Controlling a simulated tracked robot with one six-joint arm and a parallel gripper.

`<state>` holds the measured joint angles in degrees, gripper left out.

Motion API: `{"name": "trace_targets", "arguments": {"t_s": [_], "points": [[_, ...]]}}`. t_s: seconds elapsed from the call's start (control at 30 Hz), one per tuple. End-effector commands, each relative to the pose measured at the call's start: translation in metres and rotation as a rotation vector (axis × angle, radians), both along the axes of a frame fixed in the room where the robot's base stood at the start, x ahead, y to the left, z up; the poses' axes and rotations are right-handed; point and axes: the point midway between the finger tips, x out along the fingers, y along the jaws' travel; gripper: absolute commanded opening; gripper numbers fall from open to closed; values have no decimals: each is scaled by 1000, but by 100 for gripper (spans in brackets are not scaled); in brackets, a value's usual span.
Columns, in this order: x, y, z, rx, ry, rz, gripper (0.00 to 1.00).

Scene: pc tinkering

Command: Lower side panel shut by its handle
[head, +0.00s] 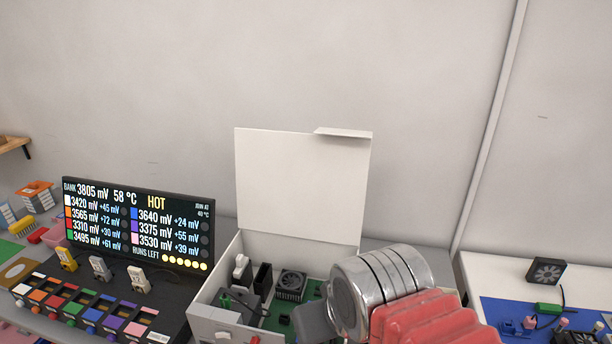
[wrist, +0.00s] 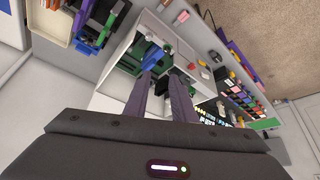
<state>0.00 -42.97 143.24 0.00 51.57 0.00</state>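The side panel (head: 300,185) of the white PC case (head: 215,300) stands raised, nearly upright, at the back of the case in the head view. Its handle (head: 343,132) is a small white tab at the panel's top right corner. The case is open at the top, with a fan and other parts inside. In the head view my arm hides the case's right side, and the fingertips are not clear.
A display screen (head: 138,225) stands left of the case, with a rack of coloured blocks (head: 85,310) in front. The wall behind the panel is bare.

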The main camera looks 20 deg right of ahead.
Motion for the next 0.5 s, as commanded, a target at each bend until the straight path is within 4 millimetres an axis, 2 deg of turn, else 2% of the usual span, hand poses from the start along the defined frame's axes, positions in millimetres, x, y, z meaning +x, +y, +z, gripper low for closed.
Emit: {"name": "trace_targets", "arguments": {"t_s": [0.17,0.3,0.5], "points": [[0,-6,0,0,3,-23,11],[2,-21,-14,2,53,-80,1],[15,-52,-30,20,135,-189,0]]}}
